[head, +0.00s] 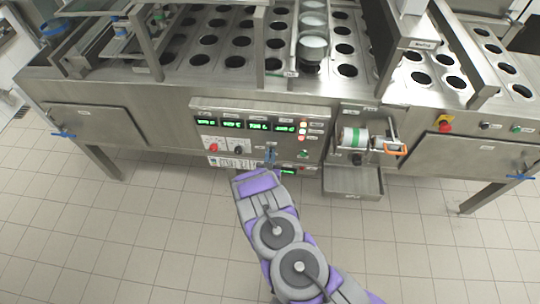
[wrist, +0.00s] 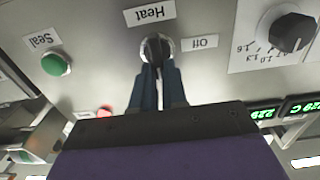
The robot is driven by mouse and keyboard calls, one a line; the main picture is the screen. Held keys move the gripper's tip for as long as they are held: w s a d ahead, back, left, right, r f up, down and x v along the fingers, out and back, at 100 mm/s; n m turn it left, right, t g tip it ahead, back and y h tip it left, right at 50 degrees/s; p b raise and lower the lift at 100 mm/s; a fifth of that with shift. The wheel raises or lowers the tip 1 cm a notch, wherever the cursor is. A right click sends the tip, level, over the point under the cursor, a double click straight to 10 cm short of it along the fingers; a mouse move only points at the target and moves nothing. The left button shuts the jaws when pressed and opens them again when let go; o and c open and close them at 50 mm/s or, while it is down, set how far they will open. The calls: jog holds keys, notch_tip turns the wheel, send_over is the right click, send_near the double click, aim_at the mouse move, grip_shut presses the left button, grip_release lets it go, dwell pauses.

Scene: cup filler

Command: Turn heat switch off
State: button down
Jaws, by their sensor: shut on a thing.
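The heat switch (wrist: 155,47) is a dark knob with a pale rim on the metal panel in the wrist view, which is turned upside down. A "Heat" label (wrist: 149,13) and an "Off" label (wrist: 200,42) sit by it. The knob's handle points roughly toward the "Heat" label, not the "Off" label. My gripper (wrist: 157,70) has its two blue fingers shut on the knob. In the head view my gripper (head: 271,155) reaches the lower part of the control panel (head: 262,112), and my arm hides the switch there.
In the wrist view a green Seal button (wrist: 56,64) and a black dial (wrist: 291,30) flank the switch. In the head view green displays (head: 245,124) sit above my gripper. A roll unit (head: 360,140) and an open tray (head: 353,181) stand to the right. The tiled floor is clear.

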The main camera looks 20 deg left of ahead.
dwell(0.4)
jog(key=n, duration=0.1)
jog(key=n+p, duration=0.1)
jog(key=n, duration=0.1)
jog(key=shift+s+a+n, duration=0.1)
jog(key=shift+a+n, duration=0.2)
jog(key=shift+a, duration=0.05)
jog(key=n, duration=0.2)
jog(key=n+p, duration=0.1)
jog(key=n, duration=0.1)
jog(key=shift+s+a+f+n, duration=0.1)
jog(key=shift+a+f+n, duration=0.1)
jog(key=shift+a+n, duration=0.15)
jog(key=n, duration=0.3)
jog(key=n+b, duration=0.1)
jog(key=n, duration=0.1)
jog(key=shift+s+a+f, duration=0.1)
jog(key=shift+a+f, duration=0.2)
jog(key=shift+f, duration=0.05)
jog(key=shift+s+a+f+n+b, duration=0.15)
jog(key=shift+n+b, duration=0.1)
jog(key=shift+n, duration=0.95)
jog(key=shift+w+d+f+n+b, duration=0.15)
jog(key=shift+n+b, duration=0.1)
jog(key=shift+n, duration=0.9)
jog(key=shift+s+a, duration=0.1)
